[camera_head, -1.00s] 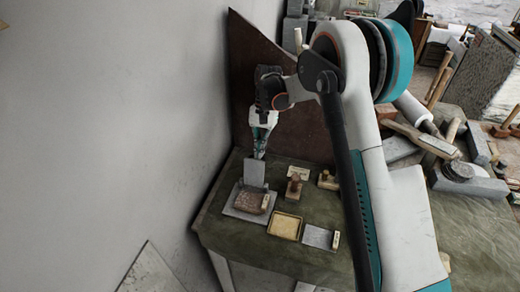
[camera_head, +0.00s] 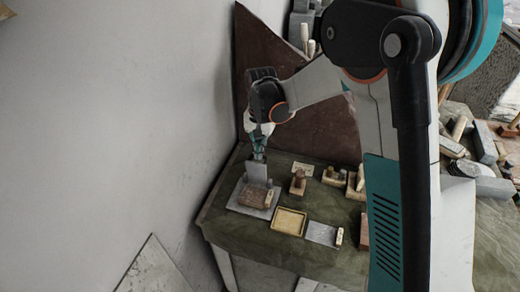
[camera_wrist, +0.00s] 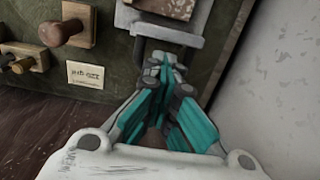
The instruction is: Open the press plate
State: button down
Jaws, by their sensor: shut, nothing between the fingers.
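The press stands at the left end of the green-covered table. It has a flat grey base (camera_head: 238,207), a brown block (camera_head: 254,196) on it, and a pale grey press plate (camera_head: 257,172) standing up behind the block. My gripper (camera_head: 259,154) is shut and empty, pointing down at the plate's top edge. In the wrist view, the shut fingertips (camera_wrist: 162,62) are beside a grey bar of the press (camera_wrist: 165,28), with the brown block (camera_wrist: 168,8) beyond. I cannot tell whether the fingers touch the plate.
A yellow-rimmed tray (camera_head: 289,222), a grey slab (camera_head: 321,235) and a wooden-handled stamp (camera_head: 298,182) are to the right of the press. A small label card (camera_wrist: 85,75) lies by the stamp. The grey wall (camera_head: 130,120) is close on the left.

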jog(key=c, duration=1.8)
grip_release()
jog(key=shift+o, duration=0.4)
jog(key=shift+o, duration=1.4)
jog(key=o, duration=0.4)
jog(key=shift+d, duration=0.2)
jog(key=shift+o, duration=0.8)
jog(key=shift+a, duration=0.3)
notch_tip(320, 180, up, 12)
jog(key=shift+w, duration=0.2)
